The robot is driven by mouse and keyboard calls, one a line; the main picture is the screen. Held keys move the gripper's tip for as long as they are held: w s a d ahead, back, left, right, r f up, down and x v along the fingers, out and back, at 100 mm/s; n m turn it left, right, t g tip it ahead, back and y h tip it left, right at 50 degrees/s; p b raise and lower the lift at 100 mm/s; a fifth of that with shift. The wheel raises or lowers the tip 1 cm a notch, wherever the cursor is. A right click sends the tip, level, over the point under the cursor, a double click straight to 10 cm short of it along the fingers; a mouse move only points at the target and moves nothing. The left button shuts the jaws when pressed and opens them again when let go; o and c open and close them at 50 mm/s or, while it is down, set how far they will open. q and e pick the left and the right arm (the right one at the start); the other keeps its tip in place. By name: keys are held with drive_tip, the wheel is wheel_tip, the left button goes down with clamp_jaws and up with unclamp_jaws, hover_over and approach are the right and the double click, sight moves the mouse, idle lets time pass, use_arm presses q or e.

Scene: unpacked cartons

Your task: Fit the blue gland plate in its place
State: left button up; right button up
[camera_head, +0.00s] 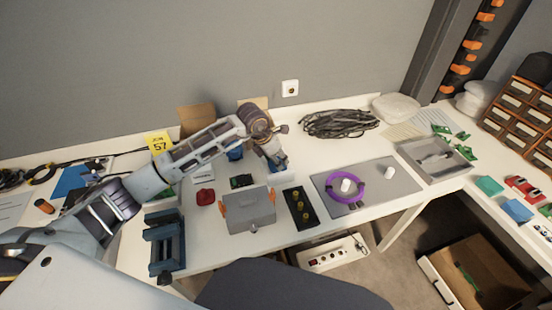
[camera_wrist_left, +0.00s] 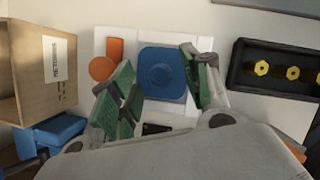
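The blue gland plate (camera_wrist_left: 160,70), squarish with a round raised middle, lies on a white and grey surface in the left wrist view. In the head view a blue piece (camera_head: 280,163) shows at my left gripper (camera_head: 274,158). In the left wrist view the green-padded fingers of my left gripper (camera_wrist_left: 158,82) stand apart on either side of the plate. The right finger is close to its edge; I cannot tell whether it touches. A grey box (camera_head: 249,211) with orange clips stands in front of the gripper. My right gripper is not in view.
A black tray with yellow glands (camera_head: 301,209) stands beside the grey box. A grey mat (camera_head: 335,200) with a purple ring lies to the right. An orange part (camera_wrist_left: 102,68) lies beside the plate. A cardboard box (camera_wrist_left: 42,72) and a blue bin (camera_wrist_left: 50,135) stand left in the wrist view.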

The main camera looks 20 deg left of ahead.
use_arm(q)
drive_tip(key=shift+r, duration=0.1)
drive_tip(key=v, duration=1.2)
idle(2.6)
